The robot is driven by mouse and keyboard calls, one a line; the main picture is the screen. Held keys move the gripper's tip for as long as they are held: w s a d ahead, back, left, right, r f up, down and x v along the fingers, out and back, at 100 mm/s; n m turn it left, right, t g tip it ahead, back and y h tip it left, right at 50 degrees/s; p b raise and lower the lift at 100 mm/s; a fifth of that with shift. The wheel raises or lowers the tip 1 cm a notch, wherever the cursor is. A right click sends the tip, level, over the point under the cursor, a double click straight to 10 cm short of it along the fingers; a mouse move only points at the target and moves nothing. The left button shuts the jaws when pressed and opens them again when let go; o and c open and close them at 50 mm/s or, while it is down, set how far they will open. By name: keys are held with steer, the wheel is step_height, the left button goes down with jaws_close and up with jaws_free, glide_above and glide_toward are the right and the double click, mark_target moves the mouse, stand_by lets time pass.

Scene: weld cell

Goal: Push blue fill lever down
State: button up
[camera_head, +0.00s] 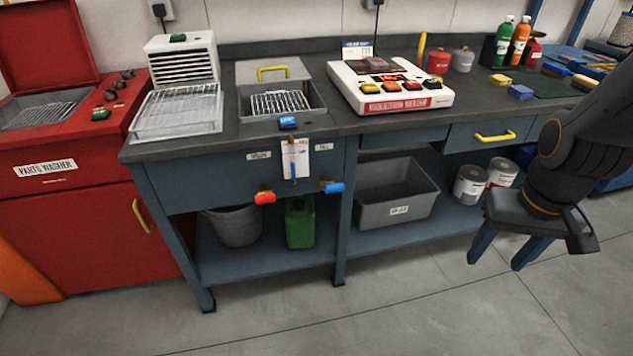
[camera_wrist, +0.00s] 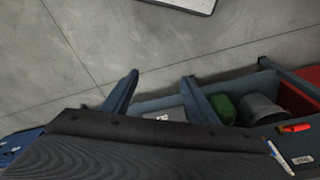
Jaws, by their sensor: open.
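The blue fill lever (camera_head: 333,187) sticks out from the front of the workbench, below a small label (camera_head: 323,146) and right of a hanging paper card. A red lever (camera_head: 264,197) sits to its left on the same front and shows at the right of the wrist view (camera_wrist: 294,128). I cannot make out the blue lever in the wrist view. My gripper (camera_head: 495,260) is open and empty, its blue fingers pointing down. It is well to the right of the blue lever, in front of the bench and apart from it. Both fingers also show in the wrist view.
The workbench (camera_head: 232,131) carries a wash basin with rack (camera_head: 282,104) and a white machine (camera_head: 390,90). Below are a grey bin (camera_head: 396,192), a green canister (camera_head: 299,222), a bucket (camera_head: 234,226) and paint cans (camera_head: 470,184). A red parts washer (camera_head: 85,215) stands left. The floor in front is clear.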

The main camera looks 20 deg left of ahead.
mark_target(330, 186)
steer(key=w+a+f+n+t+y+b, duration=0.1)
steer(key=w+a+f+n+t+b, duration=0.1)
steer(key=w+a+f+b, duration=0.3)
steer(key=w+a+f+n+t+y+b, duration=0.1)
steer(key=w+a+f+n+t+b, duration=0.25)
steer(key=w, duration=0.35)
steer(key=w+a+f+n+t+y+b, duration=0.2)
steer(key=w+a+f+b, duration=0.15)
steer(key=w, duration=0.35)
steer(key=a+f+n+t+y+b, duration=0.1)
steer(key=a+n+t+y+b, duration=0.1)
steer(key=a+n+y+b, duration=1.05)
steer(key=w+a+m, duration=0.1)
steer(key=w+a, duration=0.1)
steer(key=a, duration=0.3)
steer(key=w+a+m+h+b, duration=0.1)
steer(key=w+a+m, duration=0.1)
steer(key=w+a, duration=0.1)
steer(key=w+a+m+h+b, duration=0.1)
steer(key=w+a+m, duration=0.1)
steer(key=a, duration=0.4)
steer(key=shift+w+a, duration=0.2)
steer(key=shift+a, duration=0.15)
steer(key=c, duration=1.4)
jaws_close()
